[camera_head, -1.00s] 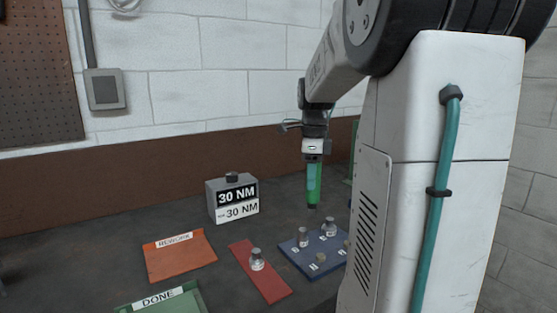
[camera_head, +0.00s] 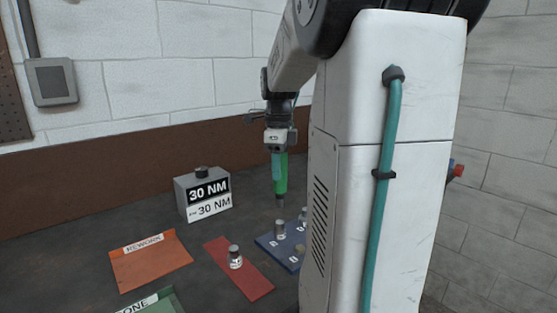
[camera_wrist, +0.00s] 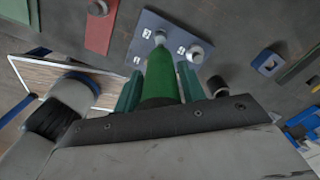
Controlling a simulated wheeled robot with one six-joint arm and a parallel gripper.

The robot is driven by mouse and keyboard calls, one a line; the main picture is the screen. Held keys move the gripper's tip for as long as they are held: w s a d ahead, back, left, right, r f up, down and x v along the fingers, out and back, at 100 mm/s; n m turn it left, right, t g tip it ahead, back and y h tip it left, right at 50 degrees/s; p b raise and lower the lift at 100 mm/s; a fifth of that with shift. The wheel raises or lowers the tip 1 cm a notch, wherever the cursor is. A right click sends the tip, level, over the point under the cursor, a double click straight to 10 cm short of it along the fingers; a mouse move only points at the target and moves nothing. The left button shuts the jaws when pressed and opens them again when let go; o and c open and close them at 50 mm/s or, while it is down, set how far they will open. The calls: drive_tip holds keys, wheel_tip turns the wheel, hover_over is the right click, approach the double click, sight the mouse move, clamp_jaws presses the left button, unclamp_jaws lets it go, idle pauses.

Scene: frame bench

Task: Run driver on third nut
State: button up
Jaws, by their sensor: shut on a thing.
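My gripper (camera_head: 279,150) is shut on a green driver (camera_head: 280,175), which points down with its dark tip over the blue plate (camera_head: 268,243). In the head view the tip is just above a grey nut post (camera_head: 280,228); I cannot tell whether they touch. A second post (camera_head: 302,214) stands behind it, partly hidden by my arm. The wrist view shows the driver (camera_wrist: 163,72) between the jaws, its tip at a post on the numbered blue plate (camera_wrist: 145,22). A silver nut (camera_wrist: 195,54) is beside it.
A red strip (camera_head: 257,284) with a silver fitting (camera_head: 235,257) lies left of the plate. Farther left are the orange REWORK tray (camera_head: 150,268) and green DONE tray (camera_head: 170,304). The 30 NM box (camera_head: 203,194) stands behind. My arm hides the plate's right side.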

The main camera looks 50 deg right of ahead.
sight(279, 184)
drive_tip(key=shift+f, duration=2.25)
drive_tip(key=shift+s+f, duration=0.1)
drive_tip(key=shift+f, duration=0.3)
idle(1.3)
